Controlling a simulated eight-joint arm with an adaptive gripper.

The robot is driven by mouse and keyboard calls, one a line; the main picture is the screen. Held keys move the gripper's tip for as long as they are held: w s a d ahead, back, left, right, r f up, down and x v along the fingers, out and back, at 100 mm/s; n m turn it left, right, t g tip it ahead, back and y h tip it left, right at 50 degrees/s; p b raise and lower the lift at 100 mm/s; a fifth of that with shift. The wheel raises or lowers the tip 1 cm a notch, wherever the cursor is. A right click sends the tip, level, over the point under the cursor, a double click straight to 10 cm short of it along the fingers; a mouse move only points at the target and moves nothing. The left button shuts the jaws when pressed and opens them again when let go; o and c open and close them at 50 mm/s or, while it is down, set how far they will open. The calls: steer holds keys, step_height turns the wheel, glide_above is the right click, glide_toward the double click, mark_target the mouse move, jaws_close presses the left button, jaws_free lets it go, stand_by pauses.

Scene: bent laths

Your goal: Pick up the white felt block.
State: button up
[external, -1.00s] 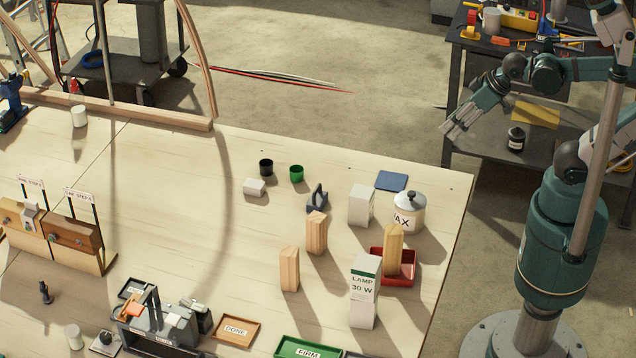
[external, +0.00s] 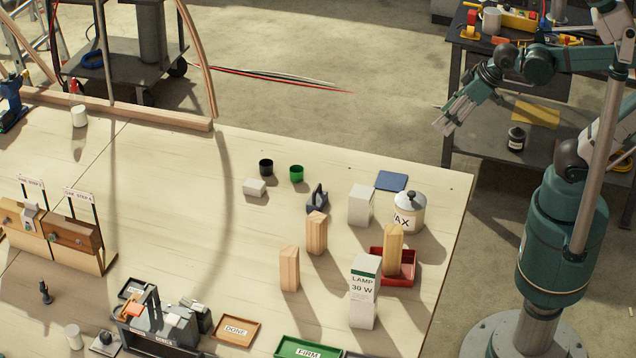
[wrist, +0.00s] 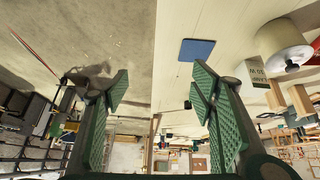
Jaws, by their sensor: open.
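A small white block (external: 255,187), which looks like the felt block, lies on the pale wooden table just left of the black and green cups. A taller white block (external: 361,205) stands further right, near the lidded jar. My gripper (external: 446,126) is raised beyond the table's right edge, well to the right of both blocks. In the wrist view my gripper (wrist: 160,95) has its green ribbed fingers wide apart with nothing between them. I cannot make out the small white block in the wrist view.
The black cup (external: 266,167) and green cup (external: 296,173) stand close to the small block. A dark clamp-like tool (external: 317,199), wooden blocks (external: 316,233), the jar (external: 408,213) and a lamp box (external: 363,292) crowd the right side. The table's middle is clear.

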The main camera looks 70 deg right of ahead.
steer(key=w+a+r+n+g+p, duration=0.1)
steer(key=w+a+r+n+p, duration=0.1)
steer(key=w+r, duration=0.35)
steer(key=w+a+r+n+g+p, duration=0.1)
steer(key=w+a+r+n+p, duration=0.15)
steer(key=w, duration=0.65)
steer(key=n+g+p, duration=0.5)
steer(key=n+p, duration=0.4)
steer(key=n, duration=0.3)
glide_above(254, 183)
steer(key=f, duration=1.7)
steer(key=shift+d, duration=0.3)
steer(key=shift+w+a+f+n, duration=0.1)
steer(key=shift+a+f+n, duration=0.15)
steer(key=shift+f, duration=0.15)
steer(key=shift+f, duration=0.1)
steer(key=shift+f, duration=1.2)
